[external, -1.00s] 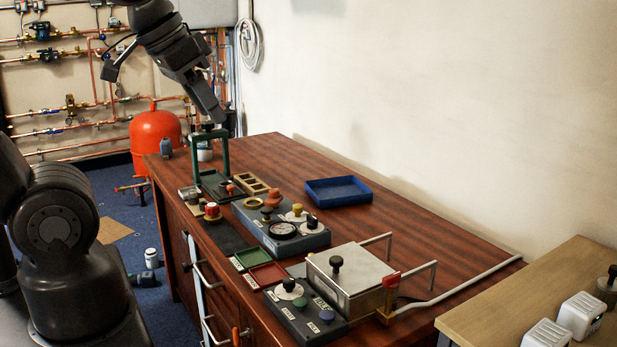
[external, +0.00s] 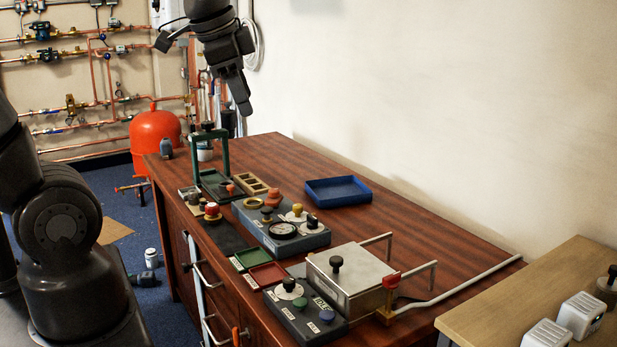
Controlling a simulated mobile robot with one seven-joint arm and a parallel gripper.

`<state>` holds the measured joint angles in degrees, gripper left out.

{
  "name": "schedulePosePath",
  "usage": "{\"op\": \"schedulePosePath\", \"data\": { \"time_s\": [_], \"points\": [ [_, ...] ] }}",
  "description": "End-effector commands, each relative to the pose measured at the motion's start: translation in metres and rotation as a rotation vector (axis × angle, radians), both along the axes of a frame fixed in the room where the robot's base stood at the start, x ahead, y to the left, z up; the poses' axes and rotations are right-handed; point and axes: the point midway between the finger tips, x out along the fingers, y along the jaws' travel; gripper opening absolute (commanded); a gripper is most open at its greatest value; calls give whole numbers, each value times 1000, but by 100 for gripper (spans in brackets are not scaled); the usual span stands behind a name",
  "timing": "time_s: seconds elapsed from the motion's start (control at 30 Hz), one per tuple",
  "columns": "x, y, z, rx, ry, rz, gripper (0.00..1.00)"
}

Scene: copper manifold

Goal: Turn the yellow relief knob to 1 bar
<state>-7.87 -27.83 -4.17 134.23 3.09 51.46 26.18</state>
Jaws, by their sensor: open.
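A grey-blue panel (external: 318,240) sits on the wooden bench and carries a round dial gauge (external: 282,230). A small yellow knob (external: 297,209) stands on a white disc at the panel's back right. The knob's pointer setting and the scale marks are too small to read. My gripper (external: 243,108) is open and empty, in the air above the far part of the bench. It is well above and to the left of the yellow knob, touching nothing.
A dark knob with a yellowish base (external: 267,213), a black knob (external: 312,221) and an orange-red knob (external: 273,196) crowd the same panel. A green frame (external: 225,155) stands upright at the far left. A blue tray (external: 338,190) lies behind. Bench right of it is clear.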

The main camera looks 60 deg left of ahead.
Motion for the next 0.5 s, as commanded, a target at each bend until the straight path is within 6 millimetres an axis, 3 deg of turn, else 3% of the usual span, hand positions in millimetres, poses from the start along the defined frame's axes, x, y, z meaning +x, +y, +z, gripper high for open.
{"op": "schedulePosePath", "data": {
  "time_s": [0.27, 0.5],
  "points": [
    [72, 38, -21, 170, 165, -361, 46],
    [128, 78, -56, 249, 292, -701, 46]
  ]
}}
